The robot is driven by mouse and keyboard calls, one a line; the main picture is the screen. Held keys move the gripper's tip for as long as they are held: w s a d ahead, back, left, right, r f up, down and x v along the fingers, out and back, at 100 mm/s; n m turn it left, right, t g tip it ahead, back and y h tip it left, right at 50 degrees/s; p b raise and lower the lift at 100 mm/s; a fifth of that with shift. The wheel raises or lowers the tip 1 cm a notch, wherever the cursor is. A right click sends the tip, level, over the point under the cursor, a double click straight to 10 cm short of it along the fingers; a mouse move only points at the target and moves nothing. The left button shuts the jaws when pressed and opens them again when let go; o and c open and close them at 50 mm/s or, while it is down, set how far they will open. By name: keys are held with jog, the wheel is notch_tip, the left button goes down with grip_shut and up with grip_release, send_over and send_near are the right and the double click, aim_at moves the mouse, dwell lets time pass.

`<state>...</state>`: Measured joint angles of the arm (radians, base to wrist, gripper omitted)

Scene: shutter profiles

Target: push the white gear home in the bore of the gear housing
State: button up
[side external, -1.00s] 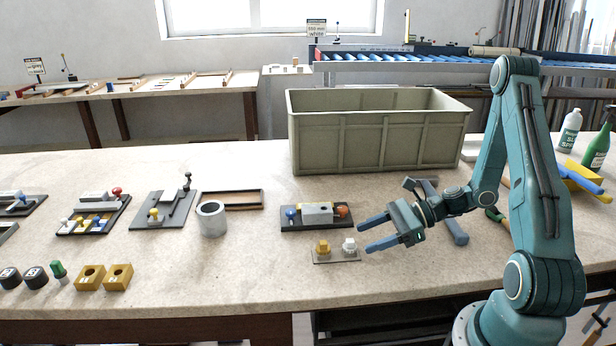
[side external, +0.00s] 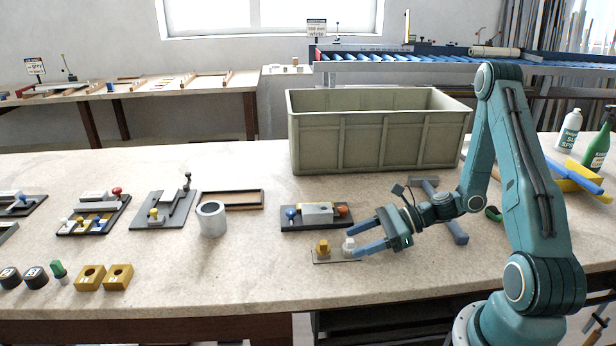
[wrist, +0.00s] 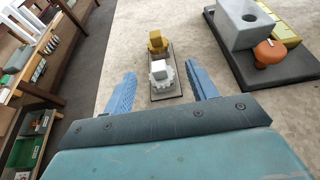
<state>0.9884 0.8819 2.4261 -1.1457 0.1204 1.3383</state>
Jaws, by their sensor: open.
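The white gear (side external: 349,245) stands on a small flat plate (side external: 322,259) beside a yellow gear (side external: 323,247). In the wrist view the white gear (wrist: 161,72) is nearer me and the yellow gear (wrist: 157,42) lies beyond it. My gripper (side external: 353,242) is open and level, with its blue fingers pointing at the white gear; in the wrist view the fingers (wrist: 162,88) are spread to either side of it, without visible contact. The grey gear housing (side external: 318,212) sits on a dark base behind the gears; its round bore shows on top in the wrist view (wrist: 247,14).
A large grey-green crate (side external: 340,145) stands behind. A grey cylinder (side external: 211,219) and other fixtures lie to the left. The bench in front of the plate is clear.

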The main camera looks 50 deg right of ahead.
aim_at(343, 247)
jog(key=shift+x, duration=2.35)
jog(key=shift+c, duration=0.3)
jog(key=c, duration=1)
